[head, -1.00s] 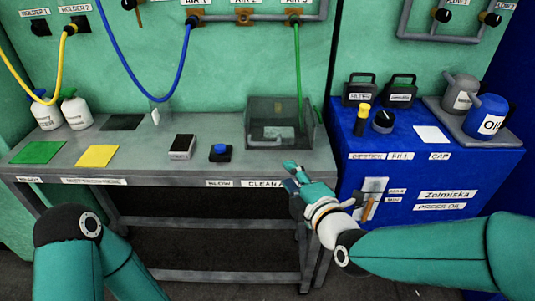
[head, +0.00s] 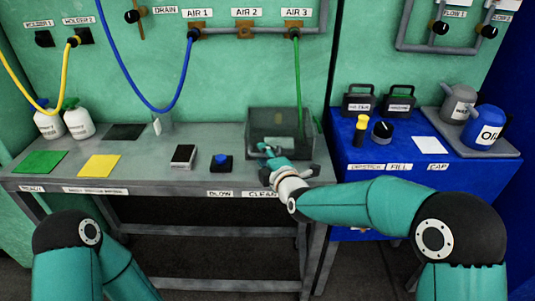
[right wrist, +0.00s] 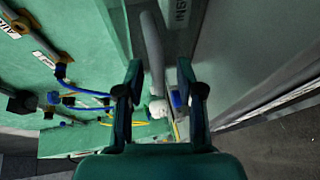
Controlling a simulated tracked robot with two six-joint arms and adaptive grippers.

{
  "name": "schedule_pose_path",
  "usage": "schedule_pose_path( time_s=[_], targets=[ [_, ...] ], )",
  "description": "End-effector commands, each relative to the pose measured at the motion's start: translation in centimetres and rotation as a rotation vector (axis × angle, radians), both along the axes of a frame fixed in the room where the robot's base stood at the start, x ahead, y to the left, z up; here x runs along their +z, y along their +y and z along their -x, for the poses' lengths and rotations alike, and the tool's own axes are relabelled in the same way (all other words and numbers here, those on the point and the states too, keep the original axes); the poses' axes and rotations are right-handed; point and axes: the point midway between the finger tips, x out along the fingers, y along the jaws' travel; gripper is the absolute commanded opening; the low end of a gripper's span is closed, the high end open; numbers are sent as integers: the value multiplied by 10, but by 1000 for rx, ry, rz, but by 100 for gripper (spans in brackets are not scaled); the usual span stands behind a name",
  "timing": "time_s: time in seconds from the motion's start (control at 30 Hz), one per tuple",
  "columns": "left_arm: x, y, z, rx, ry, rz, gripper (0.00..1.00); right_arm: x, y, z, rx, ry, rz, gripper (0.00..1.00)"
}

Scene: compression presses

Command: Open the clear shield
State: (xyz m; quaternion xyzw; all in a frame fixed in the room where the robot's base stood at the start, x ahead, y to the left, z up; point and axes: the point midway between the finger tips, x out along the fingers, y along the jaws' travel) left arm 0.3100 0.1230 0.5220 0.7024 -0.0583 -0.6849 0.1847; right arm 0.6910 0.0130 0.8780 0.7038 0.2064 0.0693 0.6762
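The clear shield (head: 292,122) is a smoky see-through box cover at the right end of the grey table, below AIR 3. It appears closed. My right gripper (head: 265,152) is at its lower front edge, pointing left. In the right wrist view the two fingers of my right gripper (right wrist: 160,70) are apart. A grey bar (right wrist: 153,45), probably the shield's handle, runs between them; I cannot tell whether they touch it. My left gripper is out of view; only its arm shows at lower left.
The grey table (head: 140,175) holds a blue button (head: 222,161), a black-and-grey block (head: 183,156), coloured pads and white bottles (head: 78,121). A green hose (head: 299,80) drops behind the shield. A blue cabinet (head: 430,165) with oil cans stands at right.

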Motion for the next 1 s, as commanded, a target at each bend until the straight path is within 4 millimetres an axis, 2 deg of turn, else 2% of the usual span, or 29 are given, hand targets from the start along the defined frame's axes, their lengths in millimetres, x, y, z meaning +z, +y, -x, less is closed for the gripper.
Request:
schedule_pose_path(
  time_s=[0.37,0.4,0.6,0.63,0.93,0.97,1.0],
  targets=[
    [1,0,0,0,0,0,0,-1,2,-6,-1,0,0,37],
    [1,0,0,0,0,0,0,-1,2,-6,-1,0,0,35],
    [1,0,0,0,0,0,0,-1,2,-6,-1,0,0,2],
    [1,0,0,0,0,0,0,-1,2,-6,-1,0,0,0],
    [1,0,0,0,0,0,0,-3,2,-5,-1,3,1,0],
    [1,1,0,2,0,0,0,-2,-11,-6,-4,3,1,0],
    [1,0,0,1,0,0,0,-2,-6,-6,-3,4,1,0]
  ],
)
